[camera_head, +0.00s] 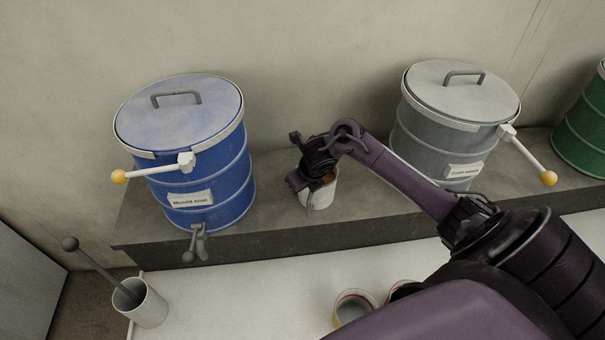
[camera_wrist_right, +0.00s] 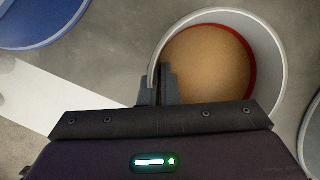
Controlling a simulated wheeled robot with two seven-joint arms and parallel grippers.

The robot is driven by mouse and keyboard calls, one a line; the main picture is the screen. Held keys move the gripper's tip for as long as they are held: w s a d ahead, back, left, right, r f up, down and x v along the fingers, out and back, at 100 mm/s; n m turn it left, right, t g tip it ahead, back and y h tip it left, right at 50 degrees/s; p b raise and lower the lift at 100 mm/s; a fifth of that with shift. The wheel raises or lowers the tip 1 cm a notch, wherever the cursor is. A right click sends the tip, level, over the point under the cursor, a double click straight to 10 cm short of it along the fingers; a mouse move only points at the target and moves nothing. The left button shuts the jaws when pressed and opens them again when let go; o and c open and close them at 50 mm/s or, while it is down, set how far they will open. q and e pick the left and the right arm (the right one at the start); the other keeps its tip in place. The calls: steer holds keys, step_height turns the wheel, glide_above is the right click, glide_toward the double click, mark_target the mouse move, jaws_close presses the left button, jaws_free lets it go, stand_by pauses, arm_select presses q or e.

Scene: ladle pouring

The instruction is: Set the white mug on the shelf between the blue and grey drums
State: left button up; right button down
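The white mug (camera_head: 320,198) is between the blue drum (camera_head: 240,170) and the grey drum (camera_head: 425,128), at the shelf (camera_head: 275,205). I cannot tell whether its base touches the shelf. My right gripper (camera_head: 312,183) is over the mug's left side and hides part of it. In the right wrist view the fingers (camera_wrist_right: 158,88) are closed on the rim of the mug (camera_wrist_right: 268,45). Brown material and a red inner band show inside it, and it looks upright. My left gripper is out of view.
A green drum (camera_head: 585,125) stands at the far right. The blue drum's yellow-tipped lever (camera_head: 145,173) and tap (camera_head: 198,243) stick out. On the white table (camera_head: 240,295) stand a holder with a stirring rod (camera_head: 150,305) and two cups, one (camera_head: 353,305) clearer to see.

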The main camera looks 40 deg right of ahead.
steer(key=c, duration=1.7)
jaws_free()
steer(key=shift+a, duration=0.1)
steer(key=shift+r, duration=0.1)
steer(key=p+v, duration=0.1)
steer(key=v, duration=1)
steer(key=shift+r, duration=0.2)
steer(key=shift+s+r, duration=0.2)
steer(key=shift+r, duration=0.05)
